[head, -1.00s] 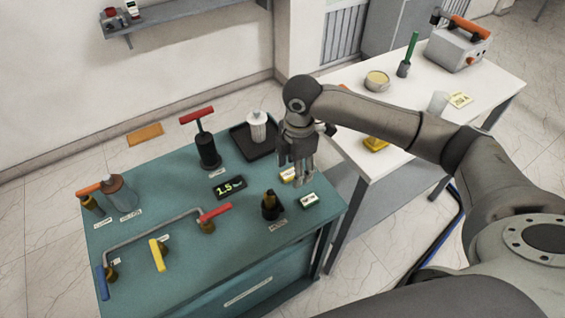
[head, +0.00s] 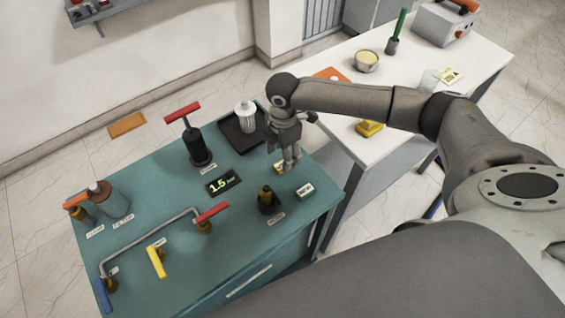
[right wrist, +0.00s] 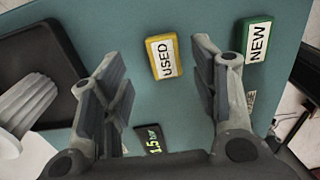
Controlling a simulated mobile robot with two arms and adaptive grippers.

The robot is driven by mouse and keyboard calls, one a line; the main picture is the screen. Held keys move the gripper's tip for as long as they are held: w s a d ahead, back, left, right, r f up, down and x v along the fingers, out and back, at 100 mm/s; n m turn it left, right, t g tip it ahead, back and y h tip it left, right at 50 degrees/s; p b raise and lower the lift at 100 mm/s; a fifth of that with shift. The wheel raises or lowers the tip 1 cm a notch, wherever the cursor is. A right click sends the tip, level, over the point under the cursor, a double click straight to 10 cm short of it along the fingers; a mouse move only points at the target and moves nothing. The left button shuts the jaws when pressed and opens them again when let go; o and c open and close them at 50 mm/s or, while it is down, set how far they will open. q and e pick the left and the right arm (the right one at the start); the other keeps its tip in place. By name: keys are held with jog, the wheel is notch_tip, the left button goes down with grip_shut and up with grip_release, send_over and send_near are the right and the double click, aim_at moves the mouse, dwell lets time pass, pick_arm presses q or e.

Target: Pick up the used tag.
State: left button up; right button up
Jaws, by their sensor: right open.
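The used tag is a small yellow block with a white label reading "USED" (right wrist: 164,57). My right gripper (head: 291,163) points down above the table at the tag. In the right wrist view its open, empty fingers (right wrist: 160,72) stand on either side of the tag, apart from it. The height between fingertips and tag is hard to tell. My left gripper is not in view.
A green tag reading "NEW" (right wrist: 256,43) lies close by, just beyond the right finger in the wrist view. A dark tray (head: 228,134) holds a white ribbed cylinder (head: 245,118). A brown-black fitting (head: 268,201) and a 1.5 display (head: 222,183) are near. A white table (head: 480,85) stands behind.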

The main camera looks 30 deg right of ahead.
jog(key=shift+s+a+f+p, duration=0.1)
jog(key=shift+s+f+p, duration=0.05)
jog(key=shift+f, duration=0.45)
jog(key=shift+s+a+f+p, duration=0.1)
jog(key=shift+s+f+p, duration=0.05)
jog(key=shift+f, duration=0.95)
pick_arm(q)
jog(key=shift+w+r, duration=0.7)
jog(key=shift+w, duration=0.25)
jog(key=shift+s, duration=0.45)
pick_arm(e)
jog(key=c, duration=0.9)
jog(key=shift+o, duration=0.2)
